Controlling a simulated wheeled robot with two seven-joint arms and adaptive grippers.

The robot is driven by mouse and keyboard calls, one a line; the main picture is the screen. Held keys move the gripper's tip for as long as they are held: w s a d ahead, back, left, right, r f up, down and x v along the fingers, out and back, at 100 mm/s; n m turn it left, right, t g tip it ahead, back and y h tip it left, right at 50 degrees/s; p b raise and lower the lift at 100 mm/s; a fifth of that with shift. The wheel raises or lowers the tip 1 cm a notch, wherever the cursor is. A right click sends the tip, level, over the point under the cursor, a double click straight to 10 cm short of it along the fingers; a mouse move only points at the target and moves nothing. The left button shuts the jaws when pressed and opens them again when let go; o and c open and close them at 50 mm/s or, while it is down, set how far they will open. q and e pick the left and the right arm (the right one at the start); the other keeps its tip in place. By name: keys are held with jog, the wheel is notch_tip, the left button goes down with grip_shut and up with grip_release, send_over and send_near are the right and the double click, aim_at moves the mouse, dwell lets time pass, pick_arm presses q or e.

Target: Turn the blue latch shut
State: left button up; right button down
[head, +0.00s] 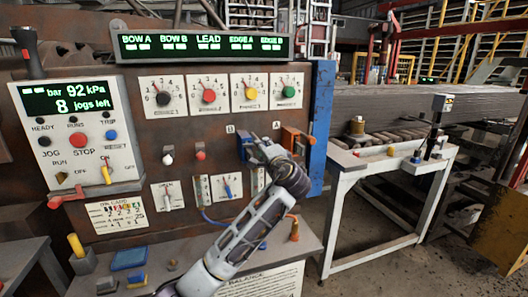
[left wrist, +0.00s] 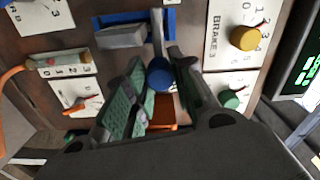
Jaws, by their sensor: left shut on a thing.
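The blue latch (head: 243,146) is on the brown panel below the row of dials, partly hidden by my left gripper. In the left wrist view it shows a blue frame with a grey block (left wrist: 122,37) and an arm ending in a round blue knob (left wrist: 159,73). My left gripper (head: 258,146) reaches up to it from below. In the left wrist view its fingers (left wrist: 160,84) are on either side of the knob and shut on it. How far the latch is turned is hard to tell. My right gripper is not in view.
An orange latch (head: 292,137) sits close to the right of my gripper. Yellow (head: 251,93) and green (head: 289,91) dials are above, and small switches (head: 227,188) below. A blue post (head: 321,125) edges the panel; a white-framed table (head: 385,157) stands farther right.

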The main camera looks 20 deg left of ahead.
pick_arm(q)
jog(key=shift+f, duration=0.15)
jog(key=o, duration=0.8)
jog(key=shift+d, duration=0.1)
jog(key=shift+c, duration=0.2)
jog(key=shift+s, duration=0.15)
jog(key=v, duration=1.1)
jog(key=shift+s+d, duration=0.25)
jog(key=shift+d, duration=0.05)
